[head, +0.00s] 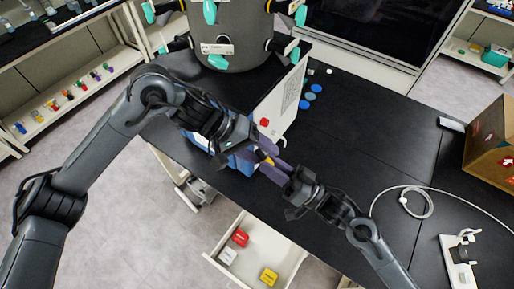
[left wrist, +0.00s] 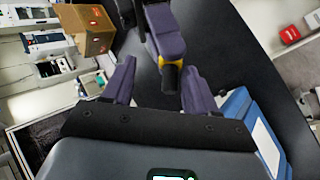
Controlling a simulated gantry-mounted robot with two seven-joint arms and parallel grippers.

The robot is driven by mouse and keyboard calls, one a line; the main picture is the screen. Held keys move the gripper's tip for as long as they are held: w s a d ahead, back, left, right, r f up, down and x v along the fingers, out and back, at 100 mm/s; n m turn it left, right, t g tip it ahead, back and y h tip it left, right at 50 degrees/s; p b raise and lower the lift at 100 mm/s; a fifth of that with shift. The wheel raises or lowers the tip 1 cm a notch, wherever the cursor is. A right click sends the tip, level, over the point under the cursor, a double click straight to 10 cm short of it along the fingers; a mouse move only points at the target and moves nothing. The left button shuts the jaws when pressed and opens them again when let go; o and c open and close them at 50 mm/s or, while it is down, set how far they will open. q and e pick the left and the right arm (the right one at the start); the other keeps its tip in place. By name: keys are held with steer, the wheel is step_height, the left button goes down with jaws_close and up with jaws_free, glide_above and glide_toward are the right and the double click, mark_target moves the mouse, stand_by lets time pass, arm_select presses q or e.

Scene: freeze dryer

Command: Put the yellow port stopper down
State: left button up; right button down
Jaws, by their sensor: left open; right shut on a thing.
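The yellow port stopper (head: 268,160) is small and partly hidden between the two grippers in the head view. In the left wrist view the yellow stopper (left wrist: 173,60) shows with a dark end pointing toward the camera. My right gripper (head: 274,168) is shut on it with purple fingers; the right gripper (left wrist: 168,42) also shows at the top of the left wrist view. My left gripper (left wrist: 158,68) is open, its two fingers spread on either side of the stopper's dark end. I cannot tell whether they touch it.
A grey cylinder (head: 235,50) with teal-handled ports stands at the back. A white panel (head: 283,103) stands upright beside the grippers, with blue discs (head: 309,97) behind it. An open drawer (head: 237,270) below holds small boxes.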

arm_select(q)
steer(key=shift+c, duration=0.3)
steer(key=c, duration=0.7)
steer(key=shift+d+r, duration=0.15)
jaws_close()
arm_select(e)
steer(key=shift+a+f, duration=0.1)
steer(key=shift+f, duration=0.05)
arm_select(q)
steer(key=shift+s, duration=0.1)
arm_select(e)
steer(key=c, duration=1.2)
jaws_free()
steer(key=o, duration=0.4)
